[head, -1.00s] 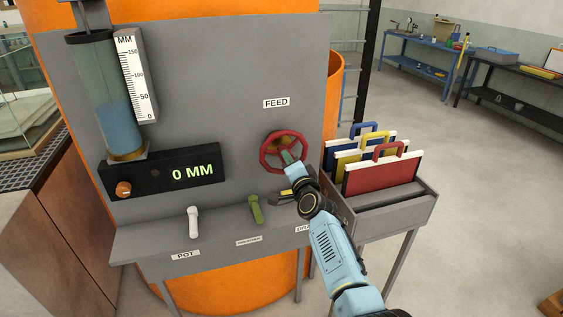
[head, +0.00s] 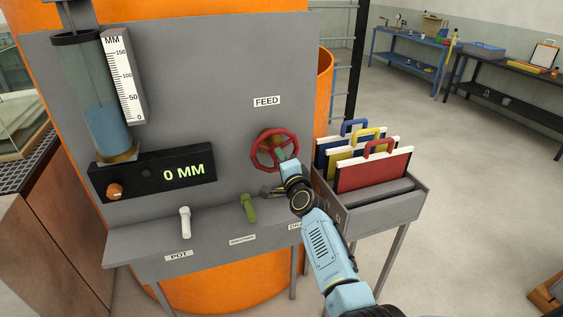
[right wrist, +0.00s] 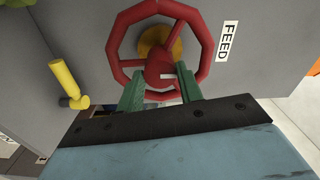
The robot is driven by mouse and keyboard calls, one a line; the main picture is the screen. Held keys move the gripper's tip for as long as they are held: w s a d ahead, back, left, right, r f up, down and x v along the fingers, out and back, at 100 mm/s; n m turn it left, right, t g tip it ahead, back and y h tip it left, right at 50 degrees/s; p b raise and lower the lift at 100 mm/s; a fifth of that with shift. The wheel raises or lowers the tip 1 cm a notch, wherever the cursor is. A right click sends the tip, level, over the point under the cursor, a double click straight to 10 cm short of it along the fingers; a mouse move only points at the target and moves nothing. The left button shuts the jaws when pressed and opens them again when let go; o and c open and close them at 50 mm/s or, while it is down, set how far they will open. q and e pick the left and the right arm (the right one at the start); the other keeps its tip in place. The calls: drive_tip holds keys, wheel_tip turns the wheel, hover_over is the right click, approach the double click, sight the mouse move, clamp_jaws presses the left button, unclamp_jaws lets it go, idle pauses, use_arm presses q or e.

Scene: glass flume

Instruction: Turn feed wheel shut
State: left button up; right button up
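The red feed wheel (head: 254,153) is mounted on the grey panel below the FEED label (head: 267,101). My right gripper (head: 283,156) is at the lower right part of the wheel, partly covering it. In the right wrist view the wheel (right wrist: 115,50) fills the upper middle, with a brass-coloured centre behind its red hub. The green fingers of my right gripper (right wrist: 160,88) stand apart in front of the wheel's near side, either side of a red spoke. Whether they touch it I cannot tell. My left gripper is not in view.
A black display (head: 150,178) reads 0 MM. A white lever (head: 185,222) and an olive lever (head: 250,208) stand on the ledge; a yellow lever (right wrist: 65,80) is near my right gripper. A bin (head: 385,209) with coloured boards stands right of the panel. Open floor lies further right.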

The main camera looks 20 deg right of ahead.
drive_tip(key=o, duration=0.4)
drive_tip(key=shift+o, duration=0.2)
drive_tip(key=shift+s, duration=0.1)
drive_tip(key=s+a, duration=0.1)
drive_tip(key=s, duration=1.2)
drive_tip(key=shift+p, duration=0.35)
